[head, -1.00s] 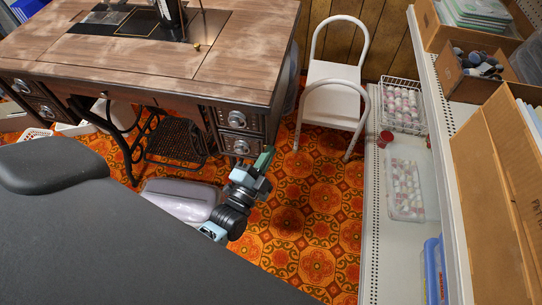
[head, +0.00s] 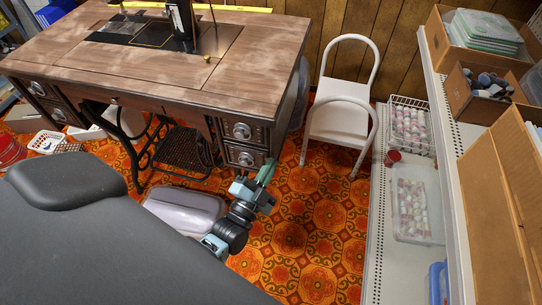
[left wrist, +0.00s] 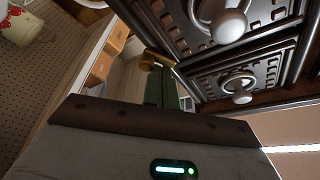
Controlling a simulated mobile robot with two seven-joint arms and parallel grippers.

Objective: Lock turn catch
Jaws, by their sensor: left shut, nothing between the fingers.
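The wooden treadle sewing table (head: 150,75) stands at the left in the head view, with drawers at its right end. My left gripper (head: 267,170) is shut and empty beside the lower right drawer (head: 246,157). In the left wrist view, the green fingers of my left gripper (left wrist: 163,85) point up past the dark drawer fronts (left wrist: 235,75). A small brass-coloured piece (left wrist: 151,61) shows at the fingertips; whether it touches them, or is the turn catch, I cannot tell. A brass knob (head: 207,58) sits on the tabletop. My right gripper is not in view.
A white chair (head: 338,115) stands right of the table by the panelled wall. A shelf unit with boxes (head: 485,95) and a wire basket (head: 411,124) runs along the right. Patterned floor is free between.

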